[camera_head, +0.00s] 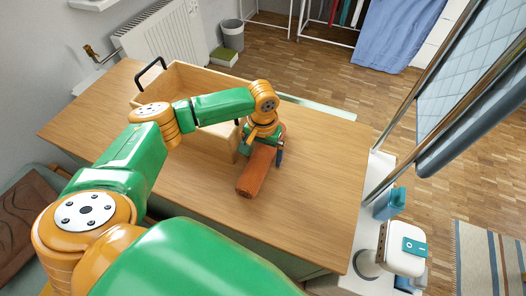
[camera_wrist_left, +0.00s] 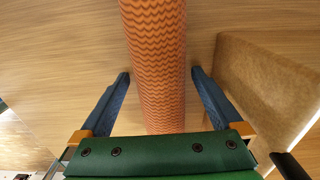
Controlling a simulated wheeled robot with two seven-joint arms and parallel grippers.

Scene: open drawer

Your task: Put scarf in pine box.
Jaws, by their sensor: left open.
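The scarf (camera_head: 257,172) is a rolled orange-brown bundle lying on the wooden table, just right of the pine box. In the left wrist view the scarf (camera_wrist_left: 155,60) shows a wavy pattern and runs between the two fingers. My left gripper (camera_head: 265,145) is over the scarf, and in the wrist view its blue fingers (camera_wrist_left: 160,80) stand open, one on each side with a gap to it. The pine box (camera_head: 175,82) is an open wooden box with a black handle, partly hidden behind my left arm. Its side wall (camera_wrist_left: 265,85) shows at right in the wrist view. My right gripper is not in view.
The table top (camera_head: 320,170) is clear to the right of the scarf. A white and teal device (camera_head: 403,247) stands on a white surface beyond the table's right edge. A radiator (camera_head: 160,40) and a grey bin (camera_head: 232,35) are behind the table.

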